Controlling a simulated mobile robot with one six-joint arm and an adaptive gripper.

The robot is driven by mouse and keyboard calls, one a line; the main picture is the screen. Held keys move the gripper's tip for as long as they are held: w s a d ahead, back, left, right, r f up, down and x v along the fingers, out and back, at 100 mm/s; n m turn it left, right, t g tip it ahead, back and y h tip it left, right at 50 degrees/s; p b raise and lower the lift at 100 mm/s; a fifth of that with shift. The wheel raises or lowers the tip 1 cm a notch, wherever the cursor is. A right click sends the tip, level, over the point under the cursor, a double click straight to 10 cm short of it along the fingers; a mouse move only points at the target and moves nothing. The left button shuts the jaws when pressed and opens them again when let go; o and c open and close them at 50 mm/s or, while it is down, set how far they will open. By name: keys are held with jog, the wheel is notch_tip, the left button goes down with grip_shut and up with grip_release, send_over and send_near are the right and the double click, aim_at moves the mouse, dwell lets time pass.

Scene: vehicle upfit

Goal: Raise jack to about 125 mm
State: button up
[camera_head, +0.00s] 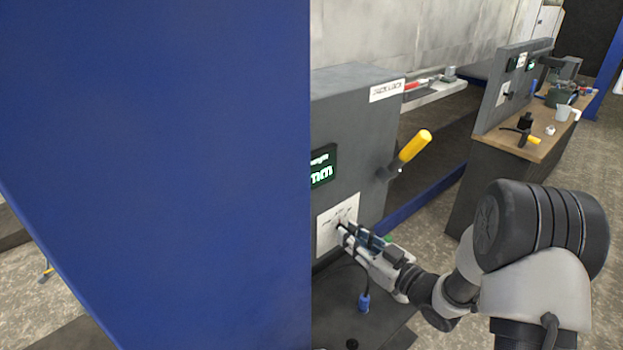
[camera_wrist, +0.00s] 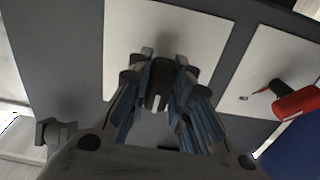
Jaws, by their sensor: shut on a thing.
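The grey jack control cabinet (camera_head: 355,110) stands behind a wide blue post. Its display (camera_head: 322,167) shows green "mm"; the digits are hidden by the post. A white panel (camera_head: 326,222) with small dark marks is below the display; it also shows in the wrist view (camera_wrist: 205,35). My gripper (camera_head: 345,230) is at this panel, shut on a small dark control (camera_wrist: 157,97). The fingers hide most of the control, so its position cannot be told. A yellow-handled lever (camera_head: 415,146) sticks out from the cabinet's right side, apart from my gripper.
The blue post (camera_head: 160,150) covers the left half of the head view. A second white panel with a red-handled part (camera_wrist: 297,103) shows in the wrist view. A wooden-topped bench (camera_head: 548,120) with several small tools stands at the right. A blue plug (camera_head: 364,301) hangs below my gripper.

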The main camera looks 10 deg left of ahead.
grip_shut()
jog(key=m, duration=0.6)
dwell(3.5)
jog(key=n, duration=0.6)
